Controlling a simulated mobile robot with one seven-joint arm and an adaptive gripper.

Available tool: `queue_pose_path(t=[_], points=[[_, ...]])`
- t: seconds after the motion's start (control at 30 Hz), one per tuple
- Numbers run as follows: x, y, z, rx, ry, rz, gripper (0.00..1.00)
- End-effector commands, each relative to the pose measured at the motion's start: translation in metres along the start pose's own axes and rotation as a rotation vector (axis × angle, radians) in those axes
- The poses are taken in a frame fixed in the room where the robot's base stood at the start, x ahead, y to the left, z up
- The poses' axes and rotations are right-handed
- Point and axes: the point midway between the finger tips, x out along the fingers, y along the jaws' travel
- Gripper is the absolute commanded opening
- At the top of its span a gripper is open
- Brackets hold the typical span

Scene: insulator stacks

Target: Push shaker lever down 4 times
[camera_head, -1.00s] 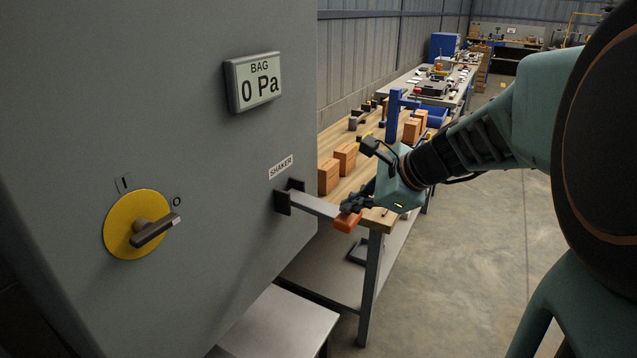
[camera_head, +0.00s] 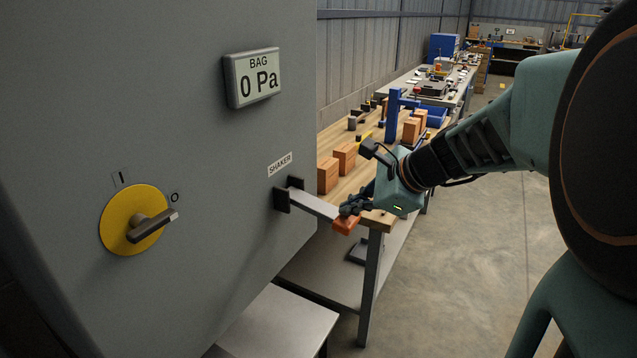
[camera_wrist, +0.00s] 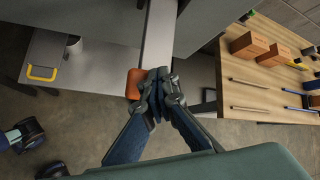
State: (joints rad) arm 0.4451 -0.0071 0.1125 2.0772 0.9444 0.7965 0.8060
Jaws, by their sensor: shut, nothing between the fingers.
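The shaker lever (camera_head: 314,204) is a grey bar that sticks out of the grey cabinet below the SHAKER label (camera_head: 280,165). It ends in an orange grip (camera_head: 345,225) and tilts slightly down toward that end. My gripper (camera_head: 348,208) is shut, with its fingertips on or just above the orange grip. In the wrist view, my closed fingertips (camera_wrist: 158,77) are beside and partly over the orange grip (camera_wrist: 134,84), and the bar (camera_wrist: 158,40) runs away from them. Exact contact is hard to tell.
The cabinet carries a display (camera_head: 253,77) reading BAG 0 Pa and a yellow rotary switch (camera_head: 133,220). A wooden workbench (camera_head: 345,190) with orange-brown blocks (camera_head: 328,175) stands behind the lever. A low grey shelf (camera_head: 280,325) is below. Open floor (camera_head: 470,270) lies to the right.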

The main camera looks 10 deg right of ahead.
Motion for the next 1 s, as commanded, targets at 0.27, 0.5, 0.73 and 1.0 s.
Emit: queue_pose_path(t=[0.27,0.5,0.73,1.0], points=[[0.0035,0.0032,-0.0034,0.001,0.002,0.002,0.00],[0.0055,0.0048,-0.0050,0.002,0.002,0.002,0.00],[0.0074,0.0062,-0.0066,0.002,0.002,0.002,0.00],[0.0097,0.0080,-0.0082,0.002,0.002,0.003,0.00]])
